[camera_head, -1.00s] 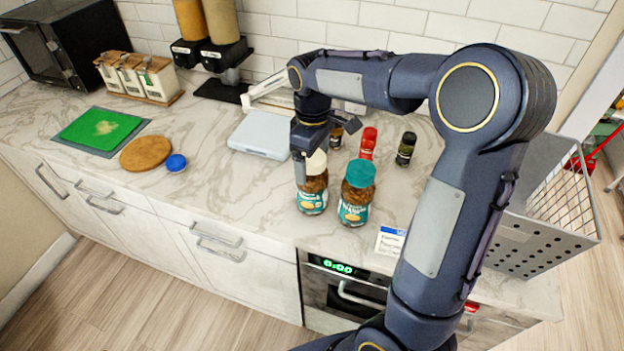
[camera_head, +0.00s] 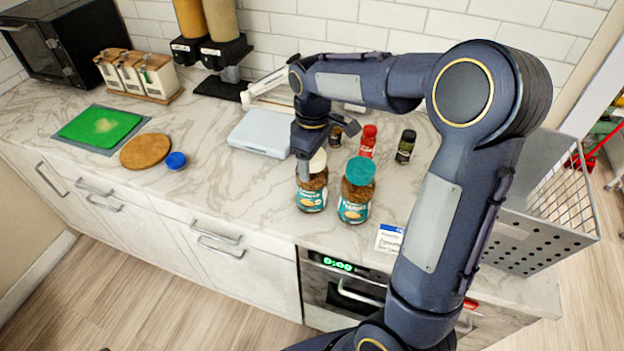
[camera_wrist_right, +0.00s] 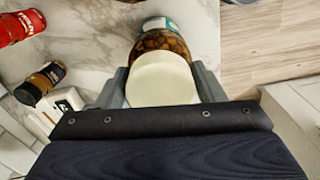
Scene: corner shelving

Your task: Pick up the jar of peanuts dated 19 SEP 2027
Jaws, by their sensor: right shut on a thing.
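Two jars of brown nuts with teal labels stand side by side on the marble counter. The left jar (camera_head: 312,192) has a cream lid, and the right jar (camera_head: 356,192) has a teal lid. My right gripper (camera_head: 305,172) is shut on the cream-lidded jar from above. In the right wrist view the gripper (camera_wrist_right: 162,88) has a finger on each side of the cream lid (camera_wrist_right: 163,79). The jar looks upright; whether it touches the counter is hard to tell. No date is readable on either jar. My left gripper is not in view.
Behind the jars stand a red-capped bottle (camera_head: 368,140), a black-capped jar (camera_head: 405,146) and a small dark jar (camera_head: 336,135). A grey scale (camera_head: 261,133) is behind left. A label card (camera_head: 389,238) and wire basket (camera_head: 548,225) are right.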

